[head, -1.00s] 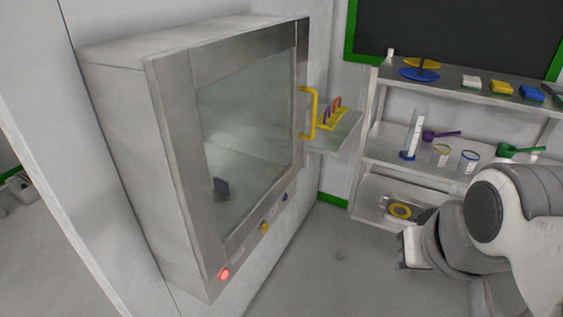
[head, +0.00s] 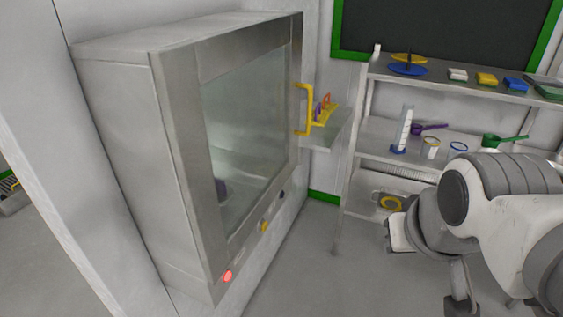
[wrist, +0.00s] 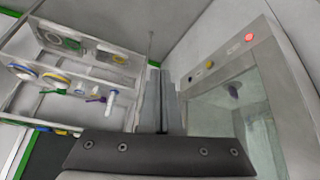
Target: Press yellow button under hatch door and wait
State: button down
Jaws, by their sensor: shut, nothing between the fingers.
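The hatch door (head: 185,130) is a grey metal frame with a glass pane and a yellow handle (head: 303,108); it looks shut. The yellow button (head: 265,226) sits on the strip below the glass, between a glowing red light (head: 227,276) and a dark blue button (head: 281,194). The yellow button also shows in the wrist view (wrist: 209,64), where the hatch appears upside down on the right. My gripper (wrist: 160,72) is shut and empty, left of the buttons and apart from them in that picture. In the head view my arm is at the right, away from the hatch.
A shelf rack (head: 410,72) with scoops, cups and a cylinder stands behind my arm. A small wall ledge (head: 330,128) with colored items is beside the handle. A dark purple object (head: 221,190) shows behind the glass. Floor between hatch and rack is clear.

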aim_at(264, 226)
jog(key=w+a+f+n+t+b, duration=0.1)
jog(key=w+f+n+t+b, duration=0.3)
jog(key=w+f+b, duration=0.9)
jog(key=w+a+f+n+t+y+b, duration=0.1)
jog(key=w+a+f+n+y+b, duration=0.2)
jog(key=w+f, duration=0.4)
jog(key=w+a+f+n+t+y+b, duration=0.2)
jog(key=w+a+f+b, duration=0.4)
jog(key=f, duration=0.7)
jog(key=shift+w+a+f+n+y, duration=0.15)
jog(key=shift+w+a+n+y, duration=0.75)
jog(key=shift+w, duration=0.25)
jog(key=shift+a, duration=0.1)
jog(key=w+a+b, duration=0.1)
jog(key=w+a, duration=0.2)
jog(key=a, duration=0.5)
jog(key=shift+b, duration=0.4)
